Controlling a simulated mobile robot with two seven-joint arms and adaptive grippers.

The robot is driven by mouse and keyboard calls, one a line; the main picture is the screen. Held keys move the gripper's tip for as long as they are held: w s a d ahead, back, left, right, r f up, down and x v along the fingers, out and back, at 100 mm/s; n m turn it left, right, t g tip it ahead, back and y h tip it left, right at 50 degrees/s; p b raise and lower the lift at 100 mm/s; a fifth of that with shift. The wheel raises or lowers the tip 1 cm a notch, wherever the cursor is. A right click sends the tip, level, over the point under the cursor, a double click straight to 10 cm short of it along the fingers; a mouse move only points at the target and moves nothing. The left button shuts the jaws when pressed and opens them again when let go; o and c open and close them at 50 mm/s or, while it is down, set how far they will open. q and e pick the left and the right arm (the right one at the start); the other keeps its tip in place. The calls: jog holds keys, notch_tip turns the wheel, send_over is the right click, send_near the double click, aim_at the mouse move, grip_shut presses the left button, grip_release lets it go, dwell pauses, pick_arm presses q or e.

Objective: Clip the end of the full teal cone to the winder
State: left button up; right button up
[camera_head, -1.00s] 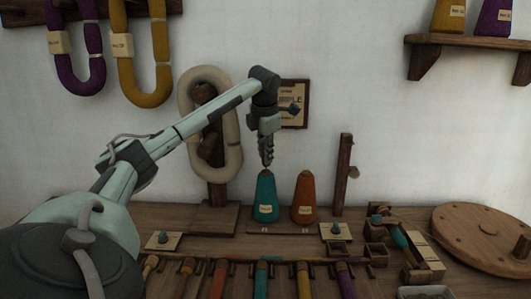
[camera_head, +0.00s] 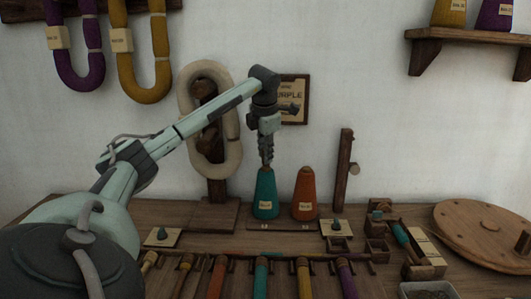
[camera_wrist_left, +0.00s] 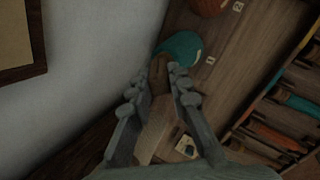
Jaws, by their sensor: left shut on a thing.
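The teal cone (camera_head: 265,196) stands upright on a small board marked 1 on the bench, beside an orange cone (camera_head: 304,196). My left gripper (camera_head: 267,162) points down at the teal cone's top and is shut on its brown tip. In the left wrist view my left gripper (camera_wrist_left: 170,72) has its fingertips at either side of that brown tip, with the teal body (camera_wrist_left: 181,45) beyond. A wooden stand with boxes (camera_head: 377,228) is at the right, with a teal bobbin (camera_head: 400,233) beside it. I cannot tell which part is the winder. My right gripper is out of view.
A wooden post (camera_head: 343,172) stands right of the cones. A large wooden wheel (camera_head: 480,245) lies at the right. A rack of coloured bobbins (camera_head: 262,270) runs along the front. A cream skein (camera_head: 232,150) hangs behind my arm.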

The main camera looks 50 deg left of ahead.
pick_arm(q)
jog(key=shift+r, duration=0.1)
notch_tip(320, 180, up, 3)
jog(key=p, duration=0.3)
jog(key=shift+r, duration=0.9)
jog(key=shift+r, duration=0.1)
